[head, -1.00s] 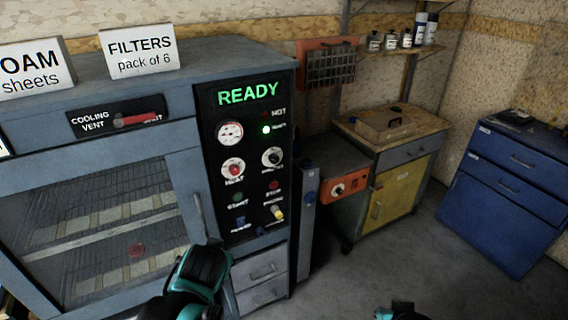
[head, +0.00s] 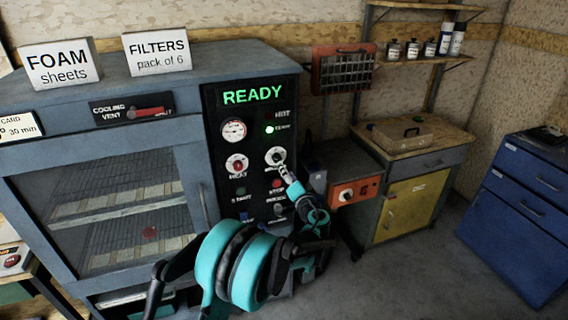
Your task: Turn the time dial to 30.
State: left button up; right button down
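A grey oven cabinet (head: 187,170) has a black control panel (head: 255,112) on its right, with a green READY display (head: 252,95). The round white-faced dial (head: 274,154) at the panel's right, probably the time dial, has a pale knob; its numbers and setting are too small to read. A second dial marked HEAT (head: 237,163) is left of it. My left gripper (head: 284,172) reaches up from below with its tip at the lower right edge of the right dial, covering its label. I cannot tell whether it touches, or whether its fingers are closed. My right gripper is out of view.
A gauge (head: 233,130) and green light (head: 269,129) are above the dials. A red stop button (head: 277,184) lies close below the gripper's dial. An orange control box (head: 354,193) and yellow-door cabinet (head: 410,203) stand right. A card (head: 20,127) reads 30 min.

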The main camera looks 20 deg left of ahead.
aim_at(278, 159)
pick_arm(q)
jog(key=b+x, duration=0.1)
jog(key=x, duration=0.6)
jog(key=shift+w+a, duration=0.2)
jog(key=shift+a, duration=0.05)
jog(key=shift+c, duration=0.2)
grip_shut()
